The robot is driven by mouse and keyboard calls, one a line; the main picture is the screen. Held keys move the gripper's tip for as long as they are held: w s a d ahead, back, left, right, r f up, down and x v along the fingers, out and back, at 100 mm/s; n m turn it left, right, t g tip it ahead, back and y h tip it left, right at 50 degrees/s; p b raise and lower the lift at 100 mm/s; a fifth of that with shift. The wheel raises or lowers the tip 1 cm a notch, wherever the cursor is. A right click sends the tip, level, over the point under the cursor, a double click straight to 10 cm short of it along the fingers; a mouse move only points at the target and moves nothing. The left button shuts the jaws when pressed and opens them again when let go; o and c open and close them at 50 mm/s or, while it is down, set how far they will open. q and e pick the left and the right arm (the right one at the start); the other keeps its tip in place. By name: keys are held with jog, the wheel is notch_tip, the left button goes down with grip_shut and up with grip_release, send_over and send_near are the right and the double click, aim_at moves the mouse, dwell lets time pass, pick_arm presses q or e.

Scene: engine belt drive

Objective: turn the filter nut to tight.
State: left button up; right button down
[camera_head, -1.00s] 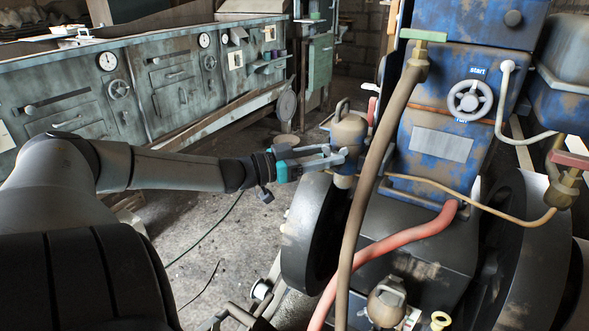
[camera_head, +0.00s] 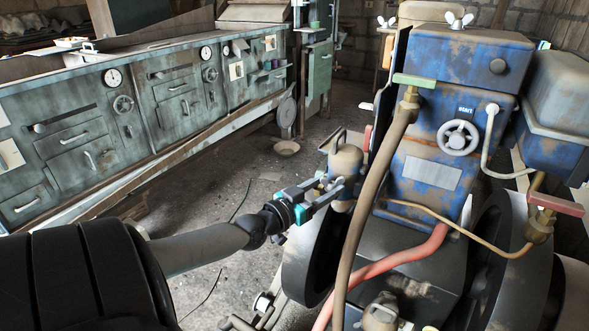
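The brass-coloured filter (camera_head: 346,160) with a wire bail on top is mounted on the near left side of the blue engine (camera_head: 455,90). My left gripper (camera_head: 331,186) reaches in from the left, its fingertips at the lower part of the filter body. Its two fingers stand apart, with a gap between them. The filter nut is not clearly visible; the fingertips cover that spot, so I cannot tell whether they grip it. My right gripper is out of view.
A brown hose (camera_head: 370,180) runs down just right of the filter. A red hose (camera_head: 400,262) and a dark flywheel (camera_head: 310,250) lie below. A green-handled valve (camera_head: 413,82) is above. A grey workbench (camera_head: 130,130) stands at left, with open floor between.

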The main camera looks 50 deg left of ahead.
pick_arm(q)
jog(key=shift+d+r+n+g+y+p, duration=0.1)
jog(key=shift+d+n+g+y+p, duration=0.1)
jog(key=shift+n+y+p, duration=1.2)
jog(key=shift+d+r+n+g+y+p, duration=0.15)
jog(key=shift+y+p, duration=0.85)
jog(key=shift+p, duration=1.15)
jog(key=p+v, duration=0.2)
jog(key=v, duration=1.2)
jog(key=shift+s+d+f, duration=0.2)
jog(key=shift+s+d, duration=0.05)
jog(key=shift+s, duration=0.1)
